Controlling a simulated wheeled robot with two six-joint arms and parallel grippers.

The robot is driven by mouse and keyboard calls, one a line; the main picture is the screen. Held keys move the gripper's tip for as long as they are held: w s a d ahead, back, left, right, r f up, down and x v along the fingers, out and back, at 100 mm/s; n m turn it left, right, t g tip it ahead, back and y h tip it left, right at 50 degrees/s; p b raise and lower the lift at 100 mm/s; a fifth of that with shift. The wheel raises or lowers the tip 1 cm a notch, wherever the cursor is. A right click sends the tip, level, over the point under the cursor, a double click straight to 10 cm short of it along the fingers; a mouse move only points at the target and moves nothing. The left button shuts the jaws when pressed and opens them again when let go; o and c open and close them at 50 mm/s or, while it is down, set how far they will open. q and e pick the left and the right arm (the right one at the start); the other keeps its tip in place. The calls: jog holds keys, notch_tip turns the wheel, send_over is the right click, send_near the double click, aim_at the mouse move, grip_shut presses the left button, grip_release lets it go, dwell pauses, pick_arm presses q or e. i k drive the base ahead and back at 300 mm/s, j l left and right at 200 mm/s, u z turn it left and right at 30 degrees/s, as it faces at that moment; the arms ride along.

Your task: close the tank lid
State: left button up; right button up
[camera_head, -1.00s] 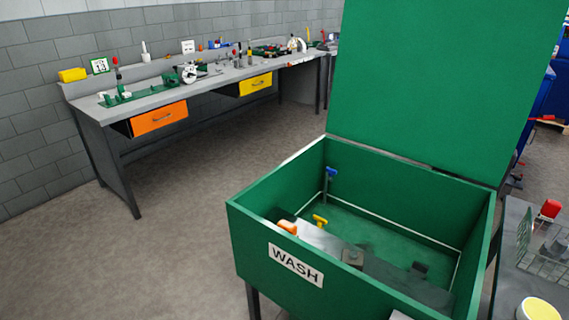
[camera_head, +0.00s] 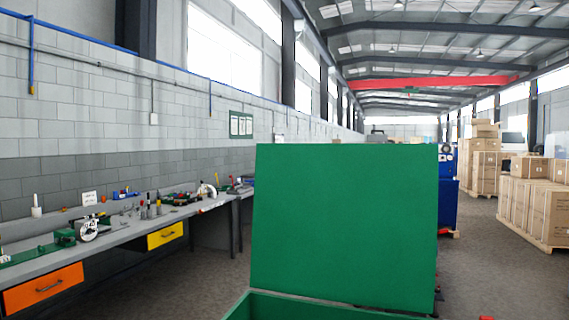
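The green tank lid (camera_head: 345,225) stands open, nearly upright, at the back of the tank. Only the upper back part of the green tank (camera_head: 290,308) shows at the bottom edge of the head view. Neither of my grippers shows in this view.
A long workbench (camera_head: 130,235) with tools, an orange drawer (camera_head: 42,288) and a yellow drawer (camera_head: 165,236) runs along the wall at left. Cardboard boxes (camera_head: 535,205) stand at far right. A blue cabinet (camera_head: 448,205) is behind the lid.

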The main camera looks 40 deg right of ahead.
aim_at(353, 223)
jog(key=i+j+u, duration=0.35)
jog(key=i, duration=0.15)
jog(key=i+j+u, duration=0.1)
jog(key=i+u, duration=0.25)
jog(key=i, duration=0.2)
jog(key=i+u, duration=0.35)
jog(key=i, duration=0.2)
jog(key=i+l+z, duration=0.1)
jog(key=i+z, duration=0.35)
jog(key=i+j+z, duration=0.1)
jog(key=i+z, duration=0.4)
jog(key=i+j+z, duration=0.3)
jog(key=i+z, duration=0.15)
jog(key=i+l+z, duration=0.3)
jog(key=i+z, duration=0.7)
jog(key=i+j+z, duration=0.1)
jog(key=i+z, duration=0.85)
jog(key=i+j+z, duration=0.85)
jog(key=i, duration=0.2)
jog(key=i+j+z, duration=0.15)
jog(key=z, duration=0.3)
jog(key=i+j+z, duration=0.2)
jog(key=z, duration=0.3)
jog(key=i+j+z, duration=0.25)
jog(key=z, duration=0.2)
jog(key=i+j+z, duration=0.1)
jog(key=j+z, duration=0.4)
jog(key=l, duration=0.1)
